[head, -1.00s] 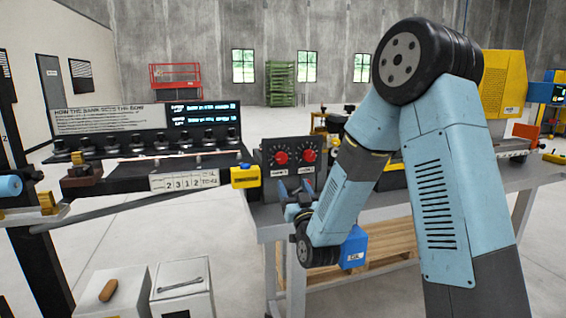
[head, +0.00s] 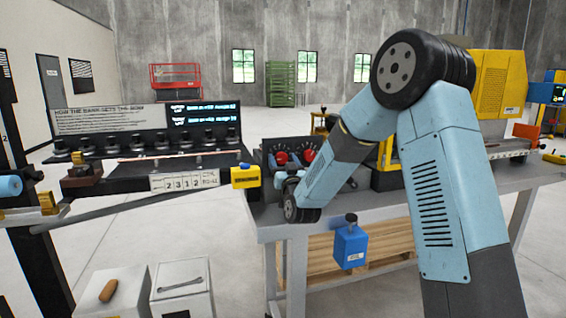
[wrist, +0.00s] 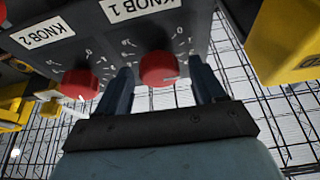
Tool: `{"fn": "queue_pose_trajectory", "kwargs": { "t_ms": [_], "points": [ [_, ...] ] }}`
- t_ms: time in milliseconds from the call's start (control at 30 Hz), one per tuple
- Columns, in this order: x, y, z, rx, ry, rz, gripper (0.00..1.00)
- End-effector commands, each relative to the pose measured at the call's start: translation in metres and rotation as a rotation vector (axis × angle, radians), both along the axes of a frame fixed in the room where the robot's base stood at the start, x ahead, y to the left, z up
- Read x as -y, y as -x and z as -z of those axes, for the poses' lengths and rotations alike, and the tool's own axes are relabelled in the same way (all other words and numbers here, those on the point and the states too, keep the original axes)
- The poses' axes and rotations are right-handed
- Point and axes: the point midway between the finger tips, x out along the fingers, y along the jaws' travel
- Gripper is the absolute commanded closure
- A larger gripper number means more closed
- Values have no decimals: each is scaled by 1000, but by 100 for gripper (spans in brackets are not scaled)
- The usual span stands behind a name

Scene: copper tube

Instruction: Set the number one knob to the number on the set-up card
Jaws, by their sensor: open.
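The dial box (head: 262,160) with two red knobs stands on the bench, partly behind my forearm in the head view. In the wrist view, the red knob under the KNOB 1 label (wrist: 158,68) sits between the two fingers of my gripper (wrist: 162,75). The fingers are open, one on each side, with a visible gap to the knob. A white mark shows on the knob's lower right. The KNOB 2 knob (wrist: 81,84) is left of the fingers. A white card strip (head: 185,181) on the left bench appears to read 2 3 1 2; its smaller print is unclear.
A yellow block (head: 245,177) is left of the dial box. A blue padlock-like box (head: 350,247) hangs at the bench front. A yellow machine (head: 497,85) stands at the right. Two white boxes (head: 180,288) are low at the left front.

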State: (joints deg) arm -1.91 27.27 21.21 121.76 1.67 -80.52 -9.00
Motion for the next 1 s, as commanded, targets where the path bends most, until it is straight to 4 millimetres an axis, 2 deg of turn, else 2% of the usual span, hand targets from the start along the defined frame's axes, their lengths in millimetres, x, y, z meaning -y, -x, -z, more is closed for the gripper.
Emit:
{"fn": "queue_pose_trajectory", "kwargs": {
  "t_ms": [200, 800, 1000],
  "points": [
    [0, 0, 0, 0, 0, 0, 31],
    [0, 0, 0, 1, 0, 0, 87],
    [0, 0, 0, -16, -55, 0, 87]
  ]
}}
